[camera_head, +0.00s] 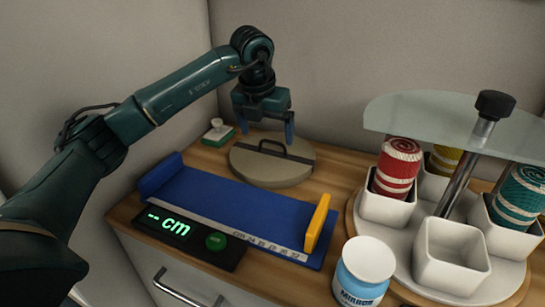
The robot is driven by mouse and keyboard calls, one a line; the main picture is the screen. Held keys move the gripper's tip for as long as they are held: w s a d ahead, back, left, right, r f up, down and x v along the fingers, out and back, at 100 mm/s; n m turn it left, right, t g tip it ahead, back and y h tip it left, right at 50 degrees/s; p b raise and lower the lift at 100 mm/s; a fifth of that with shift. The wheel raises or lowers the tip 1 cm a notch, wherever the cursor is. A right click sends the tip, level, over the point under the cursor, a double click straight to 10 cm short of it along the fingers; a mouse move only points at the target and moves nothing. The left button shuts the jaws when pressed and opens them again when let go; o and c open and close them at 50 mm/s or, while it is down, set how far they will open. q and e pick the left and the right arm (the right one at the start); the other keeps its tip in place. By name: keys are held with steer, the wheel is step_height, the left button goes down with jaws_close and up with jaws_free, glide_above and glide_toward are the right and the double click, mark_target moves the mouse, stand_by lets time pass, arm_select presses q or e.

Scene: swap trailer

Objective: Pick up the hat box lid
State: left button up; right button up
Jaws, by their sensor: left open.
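My left gripper (264,136) points down just above the far part of the lid, close to the handle. Its fingers are apart, with nothing visible between them. Whether a finger touches the handle cannot be told. My right gripper does not show.
A blue measuring board (215,205) with a yellow stop and "cm" display (170,223) lies in front. A small green-and-white item (218,132) stands at back left.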

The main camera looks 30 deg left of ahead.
mark_target(272, 142)
arm_select(q)
steer(key=w+f, duration=0.2)
steer(key=f, duration=0.1)
steer(key=shift+d+f, duration=0.2)
steer(key=shift+f, duration=0.05)
steer(key=shift+w+f, duration=0.15)
steer(key=shift+f, duration=0.35)
steer(key=shift+c, duration=0.4)
steer(key=c, duration=1)
